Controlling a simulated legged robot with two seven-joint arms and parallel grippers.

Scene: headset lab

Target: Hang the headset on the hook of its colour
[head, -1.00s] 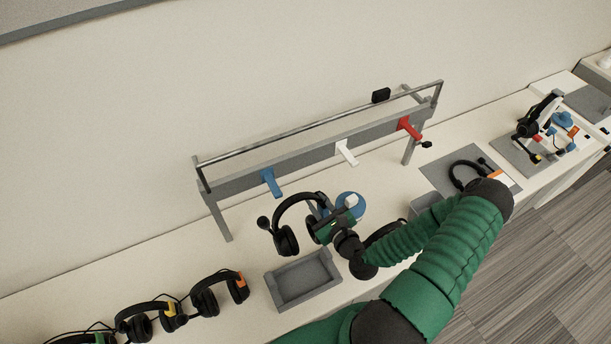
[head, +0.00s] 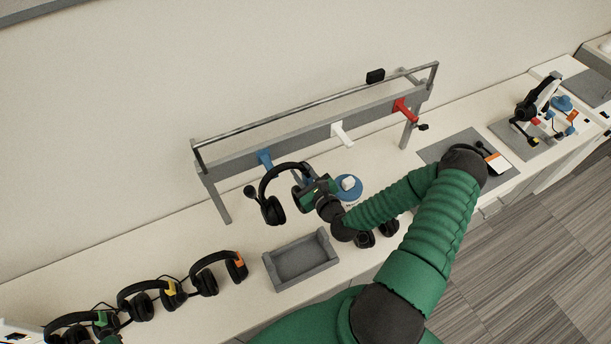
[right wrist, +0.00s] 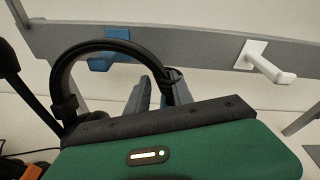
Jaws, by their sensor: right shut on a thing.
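My right gripper (head: 300,184) is shut on a black headset (head: 269,183) and holds it in the air in front of the rack. The headset's band hangs upright as an arch, and in the right wrist view (right wrist: 100,46) it passes in front of the blue hook (right wrist: 97,63). I cannot make out a colour mark on it. In the head view the blue hook (head: 265,158) is just above the band; whether they touch I cannot tell. The white hook (head: 341,133) and red hook (head: 404,110) are further right and bare of headsets.
A grey tray (head: 303,261) lies on the table below the held headset. Several headsets with coloured marks (head: 152,299) lie at the lower left. A blue round object (head: 349,190) stands behind my right gripper. My right arm hides part of a grey mat (head: 440,149).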

